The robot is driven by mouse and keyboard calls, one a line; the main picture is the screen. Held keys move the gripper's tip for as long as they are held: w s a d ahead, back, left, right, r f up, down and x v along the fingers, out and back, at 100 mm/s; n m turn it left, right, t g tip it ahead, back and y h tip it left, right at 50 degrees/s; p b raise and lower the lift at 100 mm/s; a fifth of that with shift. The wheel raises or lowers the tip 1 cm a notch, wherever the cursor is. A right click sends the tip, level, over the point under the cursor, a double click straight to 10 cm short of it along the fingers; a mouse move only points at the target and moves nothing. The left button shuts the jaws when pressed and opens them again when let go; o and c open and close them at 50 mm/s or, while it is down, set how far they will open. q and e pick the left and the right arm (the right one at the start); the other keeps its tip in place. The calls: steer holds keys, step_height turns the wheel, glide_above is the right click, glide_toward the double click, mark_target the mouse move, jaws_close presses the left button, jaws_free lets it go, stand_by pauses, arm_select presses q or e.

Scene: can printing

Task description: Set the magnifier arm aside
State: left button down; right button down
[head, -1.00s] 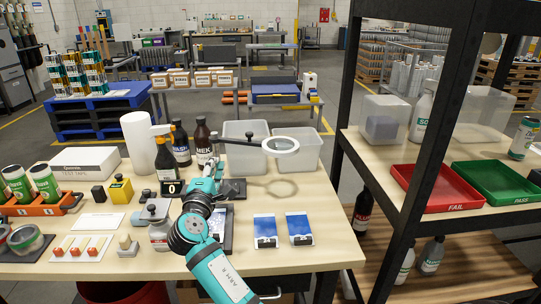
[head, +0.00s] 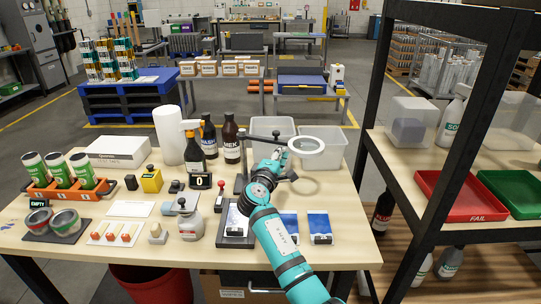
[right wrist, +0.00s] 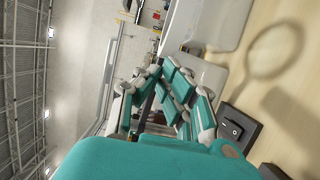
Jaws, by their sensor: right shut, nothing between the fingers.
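The magnifier's white ring lens (head: 308,144) hangs level over the right half of the table, on a dark arm from a post at the left. Its ring shadow falls on the tabletop and also shows in the right wrist view. My right gripper (head: 283,162) is just below and left of the ring, right of the post. It is shut and empty; whether it touches the magnifier arm I cannot tell. In the right wrist view my right gripper (right wrist: 178,95) shows teal fingers above the table. My arm hides part of the magnifier's base. My left gripper is not in view.
Two clear bins (head: 322,160) stand behind the ring. Dark bottles (head: 231,143) and a spray bottle stand behind left. Blue-and-white cards (head: 319,224) lie in front. A black-framed shelf with a red FAIL tray (head: 455,196) stands at the right. The table's right end is clear.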

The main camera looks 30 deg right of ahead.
mark_target(292, 144)
steer(key=shift+d, duration=0.35)
steer(key=d+n+t+y+p, duration=0.1)
steer(key=w+d+n+t+y+p, duration=0.1)
steer(key=d, duration=0.1)
steer(key=shift+w+d+r, duration=0.1)
steer(key=shift+d+r, duration=0.1)
steer(key=shift+d, duration=0.05)
steer(key=shift+w+d+f+n+t+y+b, duration=0.2)
steer(key=shift+w+d+t+y+b, duration=0.1)
steer(key=shift+d, duration=0.2)
steer(key=shift+w+d+f+n+t+y+b, duration=0.1)
steer(key=shift+w+d+n+t+y+b, duration=0.15)
steer(key=shift+d, duration=0.25)
steer(key=shift+d+r, duration=0.1)
steer(key=shift+r, duration=0.1)
steer(key=shift+w, duration=0.2)
